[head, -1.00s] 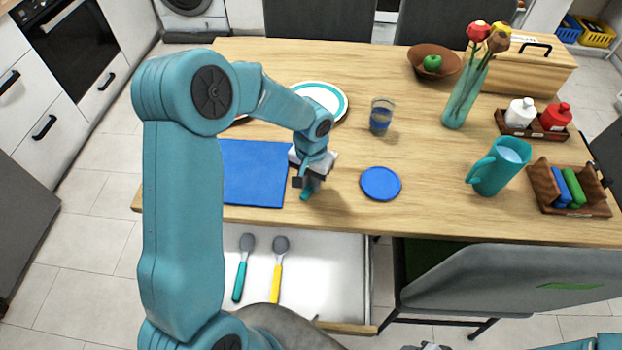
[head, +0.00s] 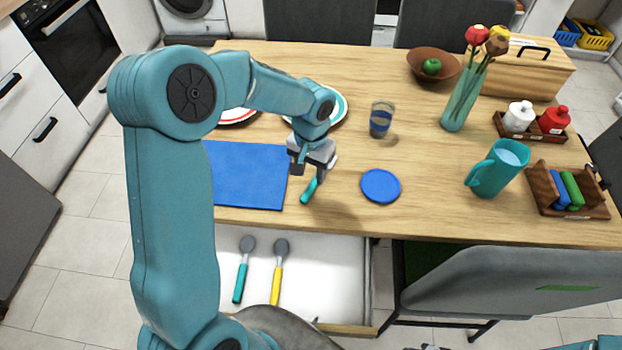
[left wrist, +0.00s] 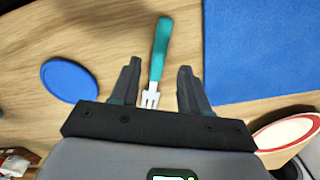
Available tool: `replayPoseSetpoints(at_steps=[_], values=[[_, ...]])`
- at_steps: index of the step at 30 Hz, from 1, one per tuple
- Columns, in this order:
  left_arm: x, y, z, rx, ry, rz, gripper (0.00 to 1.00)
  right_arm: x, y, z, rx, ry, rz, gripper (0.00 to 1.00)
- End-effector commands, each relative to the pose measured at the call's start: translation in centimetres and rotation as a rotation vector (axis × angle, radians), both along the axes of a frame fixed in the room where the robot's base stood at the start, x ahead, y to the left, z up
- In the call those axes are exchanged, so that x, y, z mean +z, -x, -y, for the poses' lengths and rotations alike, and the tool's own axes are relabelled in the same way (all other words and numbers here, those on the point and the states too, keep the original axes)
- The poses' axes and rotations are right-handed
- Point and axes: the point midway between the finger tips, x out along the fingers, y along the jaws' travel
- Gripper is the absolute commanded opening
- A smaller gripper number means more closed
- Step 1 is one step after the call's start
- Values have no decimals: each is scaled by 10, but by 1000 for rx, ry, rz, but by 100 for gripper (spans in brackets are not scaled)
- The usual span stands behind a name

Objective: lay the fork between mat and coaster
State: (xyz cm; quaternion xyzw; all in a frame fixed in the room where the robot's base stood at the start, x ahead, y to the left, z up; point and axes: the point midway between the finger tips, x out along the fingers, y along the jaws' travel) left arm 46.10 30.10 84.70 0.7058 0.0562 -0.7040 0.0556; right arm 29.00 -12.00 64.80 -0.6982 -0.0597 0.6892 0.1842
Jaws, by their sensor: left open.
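The fork has a teal handle (head: 309,191) and lies on the table between the blue mat (head: 245,178) and the round blue coaster (head: 380,186). In the left wrist view the fork (left wrist: 160,48) shows with its pale tines toward the gripper palm; the mat (left wrist: 262,50) and the coaster (left wrist: 69,79) are on either side, apart from it. My left gripper (head: 307,172) is open just over the tine end. Its fingers (left wrist: 160,68) stand either side of the fork with gaps. In the head view the gripper hides the tines.
An open drawer (head: 335,270) below the table's front edge holds a teal-handled spoon (head: 240,270) and a yellow-handled one (head: 278,270). A glass (head: 381,118), plates (head: 340,104) and a teal jug (head: 497,168) stand around.

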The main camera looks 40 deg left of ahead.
Motion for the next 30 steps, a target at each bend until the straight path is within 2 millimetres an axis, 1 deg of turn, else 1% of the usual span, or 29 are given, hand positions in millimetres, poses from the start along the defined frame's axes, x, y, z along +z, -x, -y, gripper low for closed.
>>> replayPoseSetpoints(at_steps=[1,3,6,10,15,30], values=[[14,0,0,0,0,5,46,1,0,0,0,0,0,43],[30,-1,0,0,0,5,46,2,0,0,0,0,0,43],[49,0,0,0,1,3,46,3,0,0,0,0,0,43],[64,0,0,-1,1,1,46,4,0,0,0,0,0,43],[70,0,0,-2,1,0,46,4,0,0,0,0,0,43],[70,0,0,-1,1,-1,46,4,0,0,0,0,0,43]])
